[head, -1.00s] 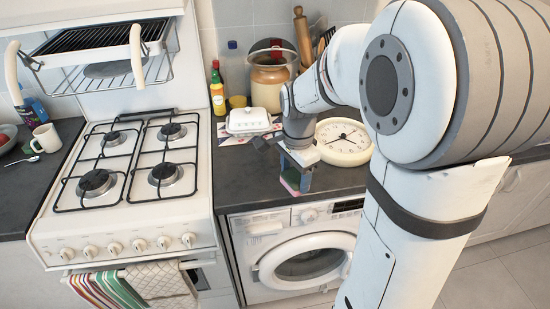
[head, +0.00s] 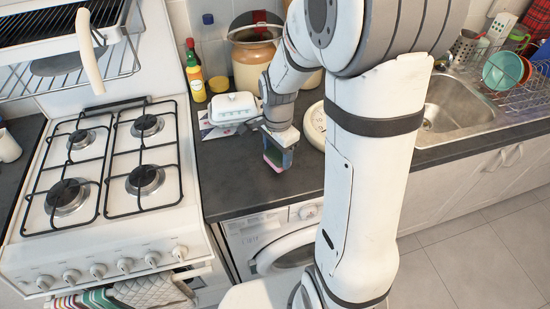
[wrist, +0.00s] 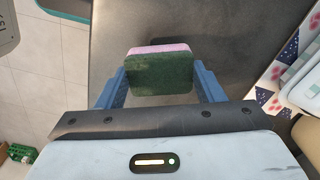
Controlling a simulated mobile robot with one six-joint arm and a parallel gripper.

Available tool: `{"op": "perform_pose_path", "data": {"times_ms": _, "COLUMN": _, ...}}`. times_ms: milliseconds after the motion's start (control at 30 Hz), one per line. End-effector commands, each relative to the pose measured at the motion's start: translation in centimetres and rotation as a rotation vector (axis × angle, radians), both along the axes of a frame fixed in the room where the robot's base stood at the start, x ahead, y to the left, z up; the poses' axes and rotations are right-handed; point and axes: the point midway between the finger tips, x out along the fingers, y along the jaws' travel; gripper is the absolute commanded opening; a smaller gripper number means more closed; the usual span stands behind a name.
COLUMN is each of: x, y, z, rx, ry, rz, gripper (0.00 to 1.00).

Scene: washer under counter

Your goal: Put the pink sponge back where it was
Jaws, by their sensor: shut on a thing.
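The pink sponge (head: 273,159), pink with a dark green scouring side, is held above or at the dark counter, in front of the white butter dish. In the wrist view the sponge (wrist: 160,72) sits between the two blue fingers, green face toward the camera and a pink strip along its far edge. My gripper (head: 279,156) is shut on it, and the fingers also show in the wrist view (wrist: 160,84). I cannot tell whether the sponge touches the counter.
The butter dish (head: 232,107) stands left of my gripper on a patterned cloth or paper. A round clock (head: 313,128) is partly hidden behind my arm at right. A large jar (head: 254,62) and sauce bottle (head: 195,76) stand behind. The counter's front left (head: 233,183) is clear.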

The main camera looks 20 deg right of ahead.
Motion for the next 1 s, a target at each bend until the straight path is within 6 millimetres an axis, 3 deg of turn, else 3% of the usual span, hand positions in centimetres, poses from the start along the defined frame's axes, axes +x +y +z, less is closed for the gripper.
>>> {"op": "perform_pose_path", "data": {"times_ms": 200, "x": -0.1, "y": 0.1, "z": -2.9, "rx": 0.0, "ry": 0.004, "rz": 0.002, "gripper": 0.43}}
{"op": "perform_pose_path", "data": {"times_ms": 600, "x": 0.0, "y": 0.1, "z": -3.7, "rx": 0.0, "ry": 0.0, "rz": 0.003, "gripper": 0.43}}
{"op": "perform_pose_path", "data": {"times_ms": 633, "x": 0.0, "y": 0.1, "z": -3.6, "rx": 0.0, "ry": 0.0, "rz": 0.003, "gripper": 0.62}}
{"op": "perform_pose_path", "data": {"times_ms": 900, "x": 0.0, "y": 0.1, "z": -3.5, "rx": 0.0, "ry": 0.0, "rz": 0.004, "gripper": 0.83}}
{"op": "perform_pose_path", "data": {"times_ms": 1000, "x": 0.0, "y": 0.2, "z": -3.5, "rx": 0.0, "ry": 0.0, "rz": 0.004, "gripper": 0.83}}
